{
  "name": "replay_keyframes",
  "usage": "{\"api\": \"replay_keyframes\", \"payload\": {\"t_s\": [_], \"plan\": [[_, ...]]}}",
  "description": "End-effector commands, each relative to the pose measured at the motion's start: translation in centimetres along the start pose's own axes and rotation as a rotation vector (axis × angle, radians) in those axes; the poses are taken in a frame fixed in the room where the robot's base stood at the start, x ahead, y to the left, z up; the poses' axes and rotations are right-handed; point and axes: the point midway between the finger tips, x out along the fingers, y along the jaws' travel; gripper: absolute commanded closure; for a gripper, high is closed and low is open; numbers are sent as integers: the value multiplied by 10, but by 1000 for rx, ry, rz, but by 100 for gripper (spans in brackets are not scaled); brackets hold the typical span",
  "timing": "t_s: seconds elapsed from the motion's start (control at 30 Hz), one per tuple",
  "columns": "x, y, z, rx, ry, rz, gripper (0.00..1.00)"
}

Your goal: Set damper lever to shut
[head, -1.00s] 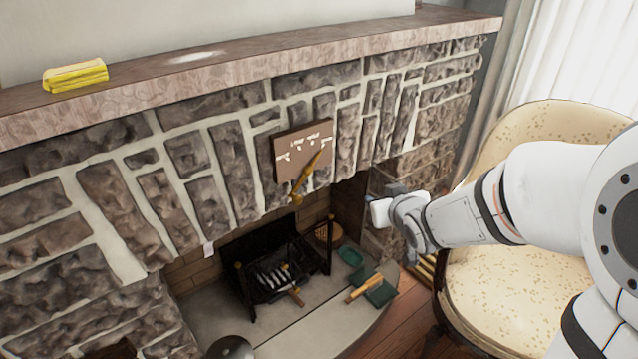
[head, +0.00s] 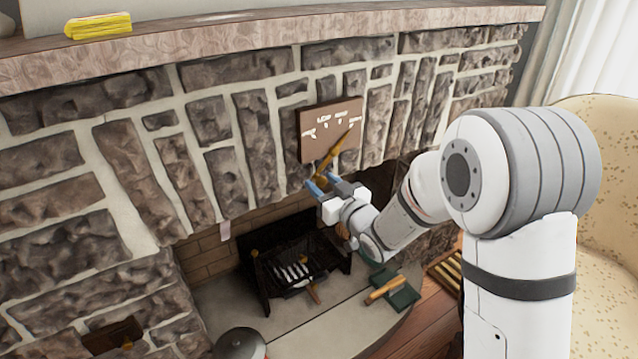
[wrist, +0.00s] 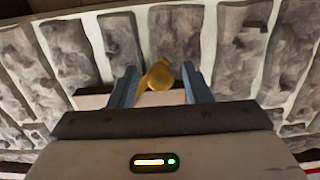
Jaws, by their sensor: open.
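The damper lever (head: 334,155) is a brass-coloured handle on a brown plate (head: 318,152) with white markings, fixed to the stone fireplace front. In the head view the lever slants from lower left to upper right. My gripper (head: 316,185) is open at the lever's lower end. In the wrist view the lever's rounded end (wrist: 160,76) lies between the two blue fingers of my gripper (wrist: 160,88), closer to the left finger. I cannot tell whether a finger touches it. The white markings are too small to read.
The stone wall and mantel (head: 230,40) stand close behind the lever. A yellow cloth (head: 98,26) lies on the mantel. Below are a fire grate (head: 290,275) and a green dustpan (head: 398,292) on the hearth. A cream armchair (head: 605,200) is at the right.

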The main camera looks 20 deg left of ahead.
Motion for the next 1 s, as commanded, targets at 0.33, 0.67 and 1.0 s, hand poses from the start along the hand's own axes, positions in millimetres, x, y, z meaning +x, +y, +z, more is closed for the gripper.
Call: {"api": "replay_keyframes", "payload": {"t_s": [0.33,0.67,1.0], "plan": [[12,1,0,0,0,2,56],[12,1,0,0,0,2,76],[12,0,-1,-1,1,1,100]]}}
